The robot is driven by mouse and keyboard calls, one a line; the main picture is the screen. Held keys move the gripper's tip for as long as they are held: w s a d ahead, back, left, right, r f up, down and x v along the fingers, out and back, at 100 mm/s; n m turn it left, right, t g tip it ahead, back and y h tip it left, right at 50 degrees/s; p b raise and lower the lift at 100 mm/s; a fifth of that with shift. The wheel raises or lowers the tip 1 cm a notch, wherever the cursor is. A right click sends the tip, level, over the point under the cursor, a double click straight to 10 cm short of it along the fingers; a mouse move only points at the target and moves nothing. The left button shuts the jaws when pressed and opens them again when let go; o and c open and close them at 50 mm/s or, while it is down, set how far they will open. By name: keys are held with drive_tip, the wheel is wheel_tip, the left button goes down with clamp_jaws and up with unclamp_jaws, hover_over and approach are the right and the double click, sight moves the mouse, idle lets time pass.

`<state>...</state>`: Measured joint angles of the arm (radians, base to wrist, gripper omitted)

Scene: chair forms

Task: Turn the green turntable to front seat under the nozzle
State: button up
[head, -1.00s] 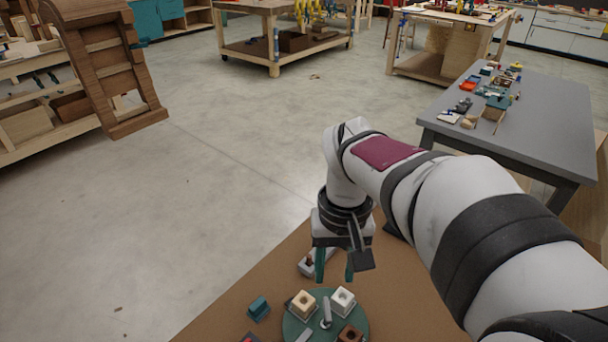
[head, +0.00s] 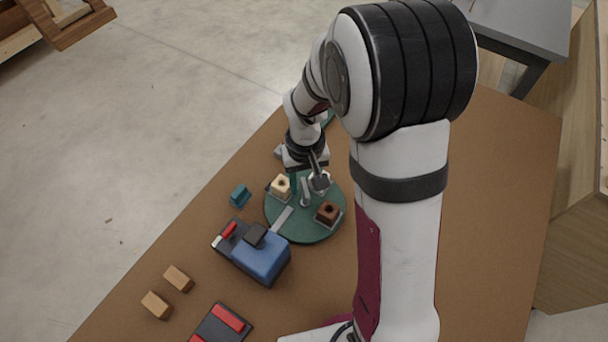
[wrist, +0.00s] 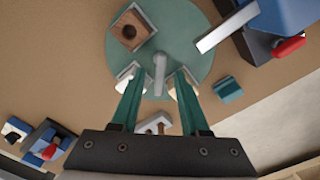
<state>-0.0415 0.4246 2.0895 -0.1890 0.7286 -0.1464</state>
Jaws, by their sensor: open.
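The green turntable (head: 300,233) carries a cream block (head: 281,187), a brown block (head: 327,213) and a pale block mostly hidden by my gripper. A grey post (head: 305,192) rises from its middle. A grey flat arm (head: 283,219) reaches from the blue machine (head: 262,258) over the turntable's front-left edge. My gripper (wrist: 158,82) is open at the turntable's far side. In the wrist view its two green fingers stand apart on either side of the post's line, each overlapping a pale block. Whether either finger touches a block, I cannot tell. The brown block (wrist: 130,30) is past the fingers.
A small teal block (head: 240,195) lies left of the turntable. Two wooden blocks (head: 178,278) and a dark red-topped item (head: 222,325) lie at the front left. In the wrist view, a white item (wrist: 153,124) lies under the gripper. The brown table is bare to the right.

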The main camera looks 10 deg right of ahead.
clamp_jaws()
idle(1.4)
